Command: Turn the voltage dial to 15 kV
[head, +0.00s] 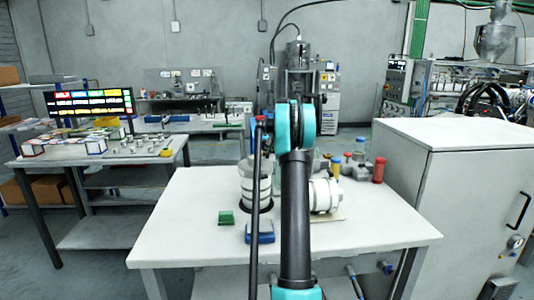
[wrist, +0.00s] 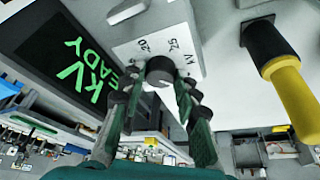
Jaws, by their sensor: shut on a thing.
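The voltage dial is a dark round knob (wrist: 160,68) on a white scale plate (wrist: 128,50) in the upper middle of the wrist view. The numbers 20 and 25 and the letters kV are readable on the plate; the rest is hidden or cut off. My gripper (wrist: 159,86) is shut on the knob, one dark finger on each side. The knob's pointer is not clear, so I cannot tell its setting. A dark display (wrist: 65,55) beside the plate shows green letters reading kV and part of READY. In the head view my arm hides the gripper and dial.
A black and yellow handle (wrist: 283,80) sticks out right of the dial. In the head view, a white table (head: 185,225) carries white ringed cylinders (head: 324,196), a green block (head: 226,217) and a blue block (head: 262,234). A grey cabinet (head: 475,190) stands at right.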

